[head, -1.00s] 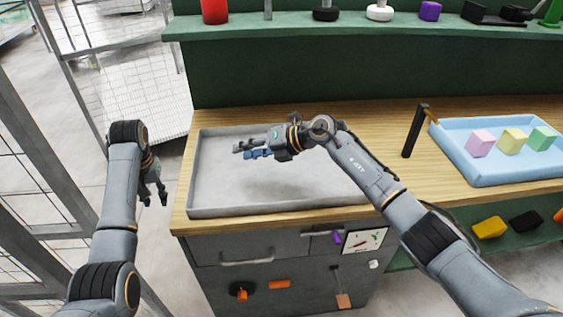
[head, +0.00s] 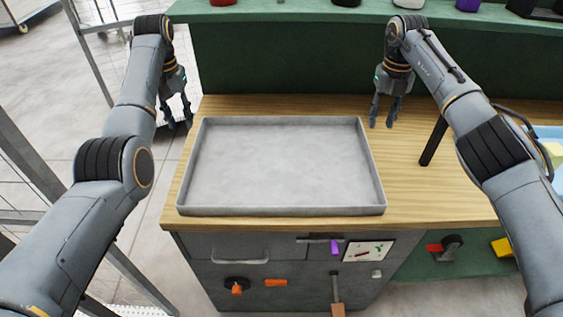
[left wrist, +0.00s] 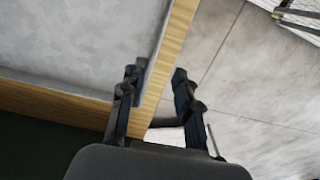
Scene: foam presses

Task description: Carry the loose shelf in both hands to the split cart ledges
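The loose shelf (head: 280,208), a flat grey tray-like panel with a low raised rim, lies on the wooden bench top (head: 420,195). Its corner also shows in the left wrist view (left wrist: 70,45). My left gripper (head: 178,123) points down off the shelf's far left corner, near the bench's left edge. In the left wrist view its fingers (left wrist: 157,74) are apart, with nothing held between them. My right gripper (head: 382,124) points down just beyond the shelf's far right corner, fingers apart and empty. I cannot make out the split cart ledges for certain.
A black post (head: 434,141) stands on the bench right of the shelf. A pale blue tray (head: 549,131) is at the right edge. A green raised shelf (head: 300,14) runs behind. Metal frames stand on the left, with open floor (head: 60,100) between.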

